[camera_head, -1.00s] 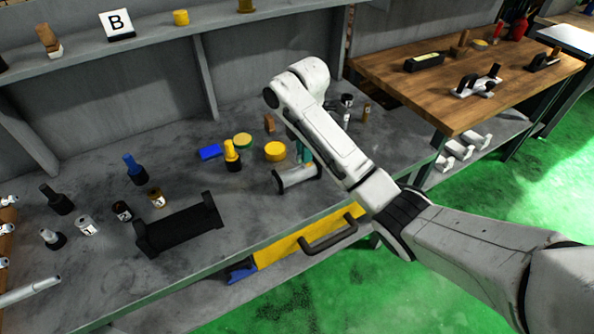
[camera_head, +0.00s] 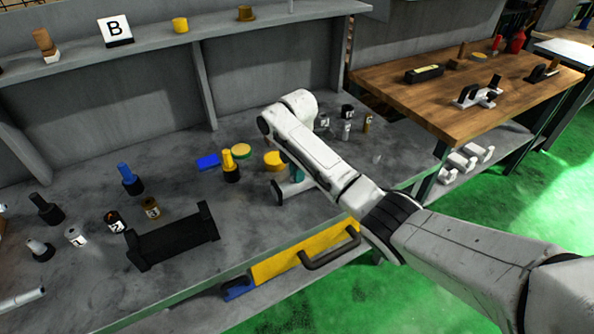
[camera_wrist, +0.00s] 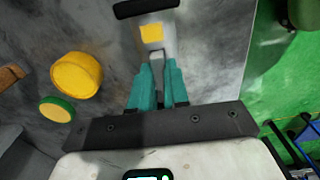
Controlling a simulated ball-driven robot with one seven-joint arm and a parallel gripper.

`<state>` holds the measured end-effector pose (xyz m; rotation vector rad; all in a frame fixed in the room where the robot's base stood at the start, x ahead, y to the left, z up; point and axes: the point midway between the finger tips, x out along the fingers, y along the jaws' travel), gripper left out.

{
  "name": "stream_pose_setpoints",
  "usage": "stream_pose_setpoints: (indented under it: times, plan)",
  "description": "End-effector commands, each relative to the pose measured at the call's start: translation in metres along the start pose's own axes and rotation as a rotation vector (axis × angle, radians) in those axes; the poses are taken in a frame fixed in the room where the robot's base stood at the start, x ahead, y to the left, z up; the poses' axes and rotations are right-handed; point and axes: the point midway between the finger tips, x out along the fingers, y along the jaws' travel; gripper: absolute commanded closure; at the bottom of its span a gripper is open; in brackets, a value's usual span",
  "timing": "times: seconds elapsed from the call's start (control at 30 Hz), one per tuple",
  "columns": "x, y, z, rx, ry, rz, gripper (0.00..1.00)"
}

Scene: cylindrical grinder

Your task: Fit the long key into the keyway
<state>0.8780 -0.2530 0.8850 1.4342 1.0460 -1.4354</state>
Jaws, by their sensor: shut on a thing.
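My gripper (camera_wrist: 158,85) has teal fingers and is shut on a small grey piece, likely the long key (camera_wrist: 157,59), which shows between and just beyond the fingertips. A pale shaft with dark end discs lies on the bench in the head view; my arm hides much of it, and its left disc (camera_head: 277,193) shows. In the wrist view a dark end disc (camera_wrist: 145,8) and a yellow patch (camera_wrist: 151,33) on the pale shaft lie just ahead of the key. I cannot tell whether the key touches the shaft, and no keyway slot is clearly visible.
A yellow round piece (camera_wrist: 77,75) and a green-rimmed yellow disc (camera_wrist: 57,108) lie left of my gripper. A yellow-and-black tool (camera_head: 229,165) and a black cradle (camera_head: 173,240) stand farther left. The bench's front edge and the yellow drawer (camera_head: 305,250) are close.

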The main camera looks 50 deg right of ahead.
Motion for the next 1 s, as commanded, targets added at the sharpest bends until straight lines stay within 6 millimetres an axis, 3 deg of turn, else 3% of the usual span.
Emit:
stream_pose_setpoints:
  times: [0.27, 0.3, 0.57, 0.83, 1.0]
  plan:
    - [0.003, 0.0, 0.0, -0.001, 0.0, 0.001, 1.0]
    - [0.003, 0.0, 0.0, -0.001, 0.0, 0.001, 0.83]
    - [0.003, 0.0, 0.0, -0.001, 0.0, 0.0, 0.59]
    - [0.0, 0.0, 0.0, -0.001, 0.0, 0.001, 0.59]
    - [-0.017, 0.001, -0.001, -0.002, 0.0, 0.004, 0.59]
